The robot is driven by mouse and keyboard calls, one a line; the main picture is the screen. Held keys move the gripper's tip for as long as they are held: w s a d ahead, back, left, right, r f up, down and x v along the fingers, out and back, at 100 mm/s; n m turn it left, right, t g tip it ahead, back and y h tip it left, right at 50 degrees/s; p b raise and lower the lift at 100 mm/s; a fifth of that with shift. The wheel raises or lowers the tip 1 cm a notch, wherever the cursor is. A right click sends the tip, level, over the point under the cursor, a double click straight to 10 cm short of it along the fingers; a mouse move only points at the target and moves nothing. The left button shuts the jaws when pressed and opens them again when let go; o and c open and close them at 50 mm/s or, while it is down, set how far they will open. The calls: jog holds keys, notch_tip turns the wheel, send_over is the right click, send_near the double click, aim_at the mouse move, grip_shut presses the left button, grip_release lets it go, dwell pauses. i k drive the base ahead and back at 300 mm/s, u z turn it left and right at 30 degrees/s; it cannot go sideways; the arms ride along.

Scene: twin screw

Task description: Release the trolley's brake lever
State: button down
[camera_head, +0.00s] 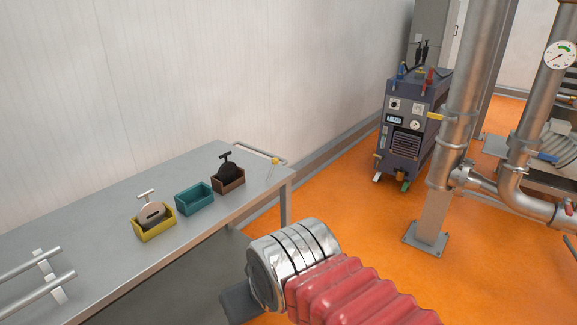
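A dark purple machine cabinet (411,128) on small casters stands on the orange floor at the upper right, and may be the trolley. A small green piece (405,186) sits low at its front right corner; I cannot tell if it is the brake lever. My arm's metal wrist and red bellows fill the bottom middle, far from the cabinet. A dark part of my gripper (238,304) juts out below the wrist at the left. The fingertips cannot be made out, so its opening is unclear.
A grey metal table (110,215) on the left holds yellow (154,231), teal (195,199) and brown (229,186) boxes; the yellow and brown ones hold handled parts. A thick pipe (468,90) stands right of the cabinet. Orange floor (345,205) between table and pipe is clear.

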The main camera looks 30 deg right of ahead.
aim_at(275, 160)
jog(key=u, duration=0.05)
jog(key=i, duration=1)
jog(key=z, duration=0.05)
